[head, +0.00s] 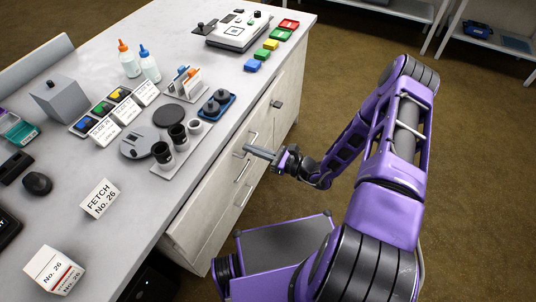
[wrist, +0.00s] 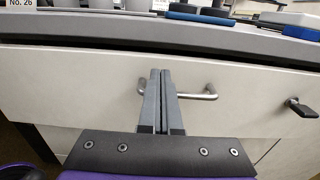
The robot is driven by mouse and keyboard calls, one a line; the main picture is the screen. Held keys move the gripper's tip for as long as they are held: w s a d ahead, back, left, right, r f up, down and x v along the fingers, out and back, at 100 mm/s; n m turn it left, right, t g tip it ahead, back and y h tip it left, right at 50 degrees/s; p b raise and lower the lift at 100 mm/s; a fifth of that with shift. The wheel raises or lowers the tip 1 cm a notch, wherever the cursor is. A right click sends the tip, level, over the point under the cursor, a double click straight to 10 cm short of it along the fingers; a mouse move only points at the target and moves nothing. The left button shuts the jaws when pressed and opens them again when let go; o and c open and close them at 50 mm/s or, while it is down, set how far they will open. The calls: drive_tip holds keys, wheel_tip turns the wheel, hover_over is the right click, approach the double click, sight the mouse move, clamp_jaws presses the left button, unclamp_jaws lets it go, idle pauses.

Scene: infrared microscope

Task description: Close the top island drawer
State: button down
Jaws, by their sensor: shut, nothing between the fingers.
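The top island drawer (wrist: 75,85) shows its pale front in the wrist view, with a dark gap between its upper edge and the countertop. I cannot tell exactly how far it stands out. Its bar handle (wrist: 205,96) lies behind my fingers. My gripper (wrist: 160,72) is shut and empty, its fingers together, pointing at the drawer front across the middle of the handle. In the head view my gripper (head: 248,151) reaches from the right to the island's drawer side. Contact with the handle or front cannot be made out.
The island countertop (head: 205,160) carries cups, bottles, colored blocks and a white device (head: 238,31). A dark knob or key (wrist: 302,108) sticks out right of the handle. More handles (head: 243,170) show lower down. The brown floor (head: 330,75) right of the island is clear.

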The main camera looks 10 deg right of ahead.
sight(236, 142)
drive_tip(key=shift+x, duration=1.2)
drive_tip(key=x, duration=0.5)
drive_tip(key=shift+b, duration=0.35)
drive_tip(key=shift+r, duration=0.1)
drive_tip(key=shift+d, duration=0.1)
